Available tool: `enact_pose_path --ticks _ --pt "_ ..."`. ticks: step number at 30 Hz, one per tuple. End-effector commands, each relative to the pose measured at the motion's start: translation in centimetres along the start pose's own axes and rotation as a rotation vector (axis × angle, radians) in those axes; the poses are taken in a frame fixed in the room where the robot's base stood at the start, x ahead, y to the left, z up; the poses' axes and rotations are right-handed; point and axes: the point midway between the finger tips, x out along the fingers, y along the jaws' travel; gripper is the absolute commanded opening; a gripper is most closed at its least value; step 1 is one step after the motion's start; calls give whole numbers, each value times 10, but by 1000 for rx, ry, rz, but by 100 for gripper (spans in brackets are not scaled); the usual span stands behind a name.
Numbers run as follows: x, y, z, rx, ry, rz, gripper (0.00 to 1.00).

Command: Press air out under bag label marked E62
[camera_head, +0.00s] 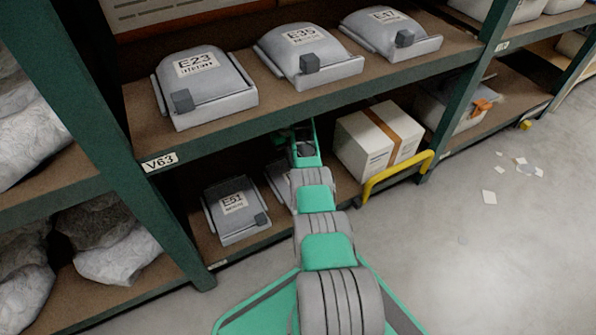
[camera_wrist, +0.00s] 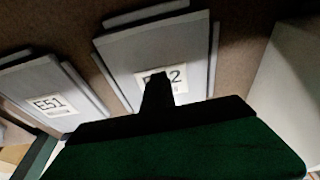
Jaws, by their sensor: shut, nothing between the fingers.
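In the wrist view, a flat grey bag (camera_wrist: 165,50) lies on the brown lower shelf. Its white label (camera_wrist: 179,77) is partly covered by my gripper (camera_wrist: 158,78); an E and a 2 show, the middle character is hidden. My gripper is shut and empty, its dark tip in front of the label. I cannot tell whether it touches. In the head view, the bag (camera_head: 277,180) is mostly hidden behind my arm, which reaches under the upper shelf.
Bag E51 (camera_head: 234,206) lies to the left; it also shows in the wrist view (camera_wrist: 48,95). A taped box (camera_head: 362,146) stands right, near a yellow rail (camera_head: 398,176). The upper shelf (camera_head: 270,112) holds bags E23, E35 and another.

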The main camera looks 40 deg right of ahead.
Motion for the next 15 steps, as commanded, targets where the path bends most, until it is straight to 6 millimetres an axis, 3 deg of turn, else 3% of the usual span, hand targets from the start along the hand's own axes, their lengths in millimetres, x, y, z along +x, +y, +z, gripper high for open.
enact_pose_path --ticks 7,15 --pt "-51 3 1 -5 -4 -3 0" --pt "-71 5 2 -9 -2 -2 0"
